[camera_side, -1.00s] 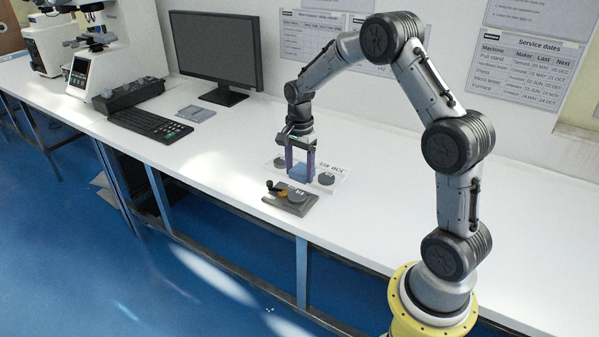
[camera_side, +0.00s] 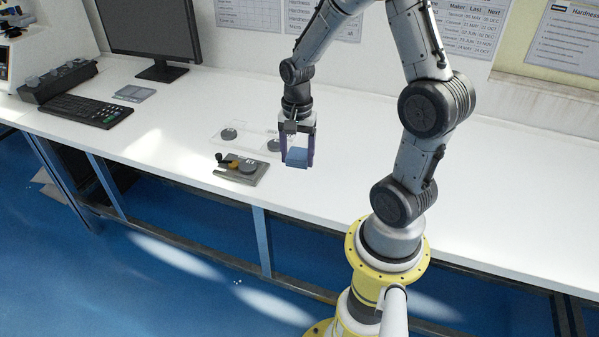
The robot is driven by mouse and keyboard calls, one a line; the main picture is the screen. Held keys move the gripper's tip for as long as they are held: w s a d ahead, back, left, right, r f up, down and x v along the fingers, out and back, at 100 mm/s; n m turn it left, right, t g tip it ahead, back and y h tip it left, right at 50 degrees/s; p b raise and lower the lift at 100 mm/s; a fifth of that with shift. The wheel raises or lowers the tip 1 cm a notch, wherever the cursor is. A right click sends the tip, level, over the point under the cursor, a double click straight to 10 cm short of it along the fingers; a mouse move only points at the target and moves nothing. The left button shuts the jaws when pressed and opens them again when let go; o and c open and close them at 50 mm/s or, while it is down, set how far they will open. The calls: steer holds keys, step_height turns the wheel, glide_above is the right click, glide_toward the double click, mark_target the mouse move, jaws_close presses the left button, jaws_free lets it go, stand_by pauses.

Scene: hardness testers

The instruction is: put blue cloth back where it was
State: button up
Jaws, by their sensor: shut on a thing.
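The blue cloth (camera_side: 297,157) is a small folded block between the two purple fingers of my gripper (camera_side: 297,163). The gripper points down and is shut on the cloth, with a finger at each side of it. It is over the white bench, just right of a clear plate (camera_side: 226,143) that carries grey discs. The right disc (camera_side: 273,145) is close to the left finger. I cannot tell whether the cloth touches the bench or is slightly above it.
A dark grey fixture (camera_side: 241,170) with a disc and a black knob stands near the bench's front edge, left of the gripper. A keyboard (camera_side: 86,110), grey pad (camera_side: 133,93) and monitor (camera_side: 150,30) are further left. The bench (camera_side: 480,190) is clear to the right.

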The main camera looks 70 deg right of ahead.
steer(key=s+a+r, duration=0.1)
steer(key=s+r, duration=0.1)
steer(key=s, duration=0.6)
steer(key=m, duration=0.1)
glide_above(300, 175)
steer(key=f, duration=0.9)
steer(key=shift+s+a+f, duration=0.1)
steer(key=shift+a+f, duration=0.1)
steer(key=shift+f, duration=0.05)
steer(key=shift+d+f, duration=0.15)
steer(key=shift+f, duration=1.55)
steer(key=shift+f, duration=0.2)
steer(key=o, duration=1.2)
steer(key=shift+r, duration=0.1)
